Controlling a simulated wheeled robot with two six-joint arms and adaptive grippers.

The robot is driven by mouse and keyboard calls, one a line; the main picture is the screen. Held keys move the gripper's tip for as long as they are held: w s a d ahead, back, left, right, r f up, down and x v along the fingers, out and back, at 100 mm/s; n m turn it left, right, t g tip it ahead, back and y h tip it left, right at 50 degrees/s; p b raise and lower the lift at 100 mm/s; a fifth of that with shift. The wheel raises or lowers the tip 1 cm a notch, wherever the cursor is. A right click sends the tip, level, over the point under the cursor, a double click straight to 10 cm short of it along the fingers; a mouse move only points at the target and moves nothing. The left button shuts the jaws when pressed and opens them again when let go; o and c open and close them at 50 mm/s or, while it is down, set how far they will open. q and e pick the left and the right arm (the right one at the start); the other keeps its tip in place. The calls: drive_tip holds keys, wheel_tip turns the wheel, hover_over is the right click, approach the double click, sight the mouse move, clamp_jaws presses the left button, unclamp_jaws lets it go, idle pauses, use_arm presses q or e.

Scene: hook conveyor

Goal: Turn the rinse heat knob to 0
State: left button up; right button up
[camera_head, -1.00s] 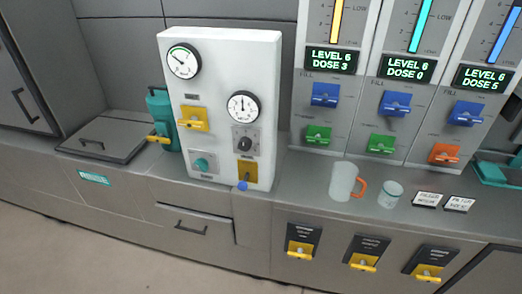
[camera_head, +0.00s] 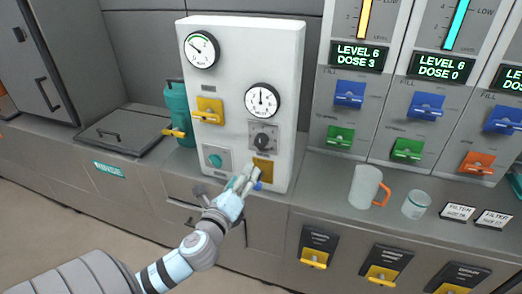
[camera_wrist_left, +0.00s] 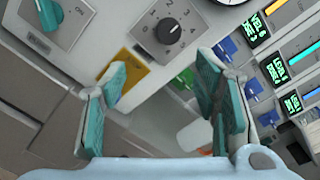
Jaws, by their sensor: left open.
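A dark round knob (camera_head: 263,140) on a grey plate with number marks is on the front of the white control box (camera_head: 285,75), below the right gauge. It also shows in the left wrist view (camera_wrist_left: 168,31), top centre, with its numbered scale around it. Its label is too small to read. My left gripper (camera_head: 244,181) is in front of the box's lower part, below the knob, partly over the yellow plate (camera_head: 263,167). In the left wrist view, my left gripper (camera_wrist_left: 164,78) is open with nothing between its fingers; the knob is beyond the fingertips, apart from them.
A teal knob (camera_head: 215,160) sits left of the gripper, and a yellow lever (camera_head: 209,110) is above it. A mug with an orange handle (camera_head: 364,186) and a cup (camera_head: 416,204) stand on the counter at right. A teal bottle (camera_head: 180,115) stands left of the box.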

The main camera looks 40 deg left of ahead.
sight(260, 143)
use_arm(q)
drive_tip(key=x, duration=0.4)
drive_tip(key=r+x, duration=0.1)
drive_tip(key=x, duration=0.7)
drive_tip(key=shift+w+r, duration=0.3)
drive_tip(key=shift+w, duration=0.1)
drive_tip(key=shift+w+a+r, duration=0.1)
drive_tip(key=shift+w+a, duration=0.05)
drive_tip(key=shift+w, duration=0.5)
use_arm(e)
drive_tip(key=shift+s+d, duration=0.1)
drive_tip(key=shift+s, duration=0.25)
use_arm(q)
drive_tip(key=c, duration=1.2)
drive_tip(key=shift+o, duration=0.2)
